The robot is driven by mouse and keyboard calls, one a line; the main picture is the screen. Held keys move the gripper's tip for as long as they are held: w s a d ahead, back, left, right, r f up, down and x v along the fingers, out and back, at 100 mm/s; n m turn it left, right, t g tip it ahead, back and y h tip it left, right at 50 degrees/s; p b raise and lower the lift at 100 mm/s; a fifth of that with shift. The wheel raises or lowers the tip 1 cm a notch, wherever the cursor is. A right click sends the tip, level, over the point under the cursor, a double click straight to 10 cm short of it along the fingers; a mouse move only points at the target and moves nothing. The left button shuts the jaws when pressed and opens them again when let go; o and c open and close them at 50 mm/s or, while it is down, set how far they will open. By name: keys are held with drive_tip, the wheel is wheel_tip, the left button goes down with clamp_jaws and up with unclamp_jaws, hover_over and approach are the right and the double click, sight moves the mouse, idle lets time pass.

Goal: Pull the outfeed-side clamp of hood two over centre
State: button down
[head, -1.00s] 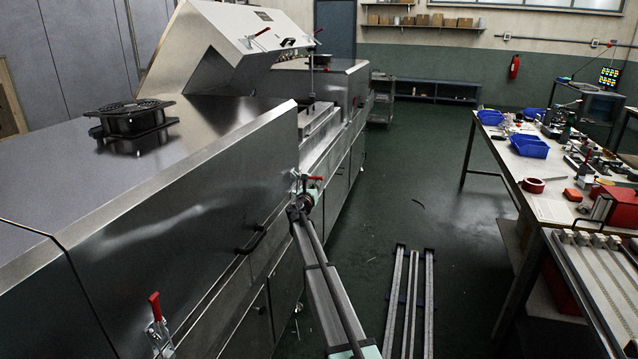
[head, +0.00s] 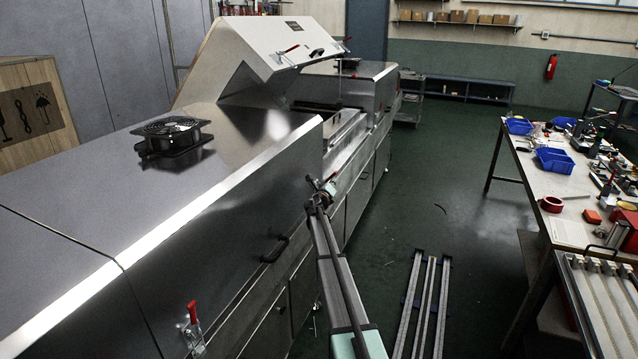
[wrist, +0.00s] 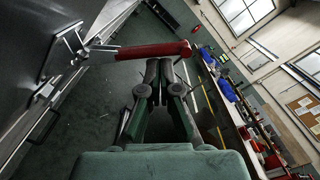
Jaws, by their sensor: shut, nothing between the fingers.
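A metal toggle clamp (wrist: 68,48) with a long red handle (wrist: 152,50) is fixed to the steel hood side at the left of the wrist view. The handle lies roughly level across that view, sticking out from the hood. My gripper (wrist: 160,72) is shut and empty, its fingertips just under the handle's outer half; I cannot tell if they touch it. In the head view my gripper (head: 317,203) is at the far end of the near steel hood (head: 215,235), beside the small red handle (head: 330,187). A second clamp with an upright red handle (head: 193,313) is on the hood's near side.
A raised hood (head: 270,45) with red-handled clamps stands beyond. A black fan (head: 172,135) sits on the near hood. Rails (head: 425,300) lie on the floor to the right, and a cluttered workbench (head: 510,150) stands farther right. The aisle floor between is mostly clear.

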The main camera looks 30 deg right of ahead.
drive_tip(key=shift+w+r, duration=0.1)
drive_tip(key=shift+r, duration=0.15)
idle(0.5)
drive_tip(key=s+a+f+b, duration=0.2)
drive_tip(key=s+a, duration=0.4)
drive_tip(key=s, duration=0.3)
drive_tip(key=shift+s+f+b, duration=0.35)
drive_tip(key=shift+f+b, duration=0.05)
drive_tip(key=shift+b, duration=0.5)
